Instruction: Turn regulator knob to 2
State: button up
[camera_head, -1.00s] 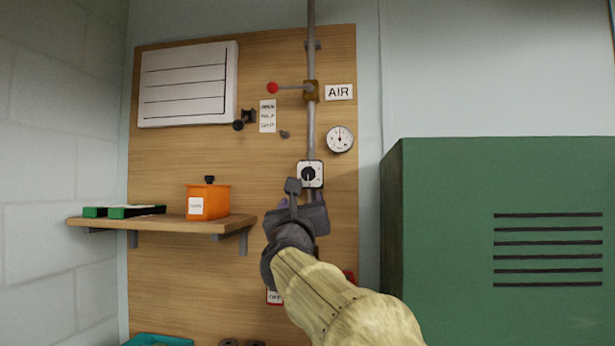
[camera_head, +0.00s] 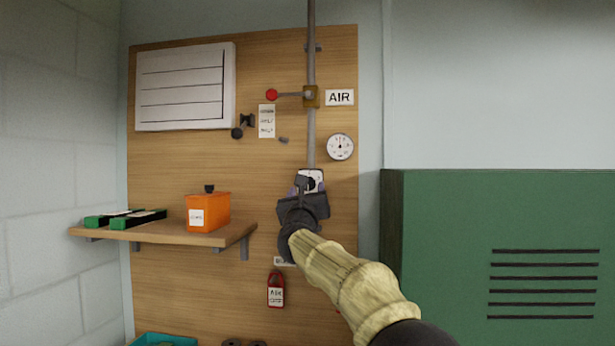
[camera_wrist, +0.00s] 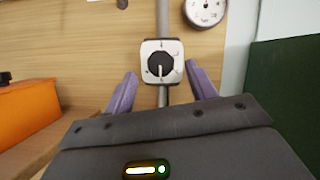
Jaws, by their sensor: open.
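The regulator knob (camera_wrist: 160,63) is a black round dial on a square white plate (camera_wrist: 147,48), mounted on the grey vertical pipe. In the wrist view the light line on the knob points down; the marks on the plate are too small to read. In the head view the plate (camera_head: 316,174) is mostly hidden behind my gripper (camera_head: 308,184). In the wrist view my gripper (camera_wrist: 161,92) is open, with one purple finger low on each side of the plate. I see nothing between the fingers but the plate and pipe, and cannot tell if they touch it.
A round gauge (camera_head: 340,146) and an AIR sign (camera_head: 340,97) are up and right of the regulator. A red-ended lever (camera_head: 272,95) is above. A shelf (camera_head: 190,239) with an orange box (camera_head: 208,212) is at left. A green cabinet (camera_head: 500,230) stands at right. A red tag (camera_head: 276,290) hangs below.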

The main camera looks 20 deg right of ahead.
aim_at(309, 184)
jog(key=p+x, duration=0.2)
jog(key=x, duration=0.1)
jog(key=shift+w+d, duration=0.15)
jog(key=shift+w, duration=0.05)
jog(key=shift+c, duration=0.5)
jog(key=shift+r, duration=0.1)
jog(key=c, duration=0.9)
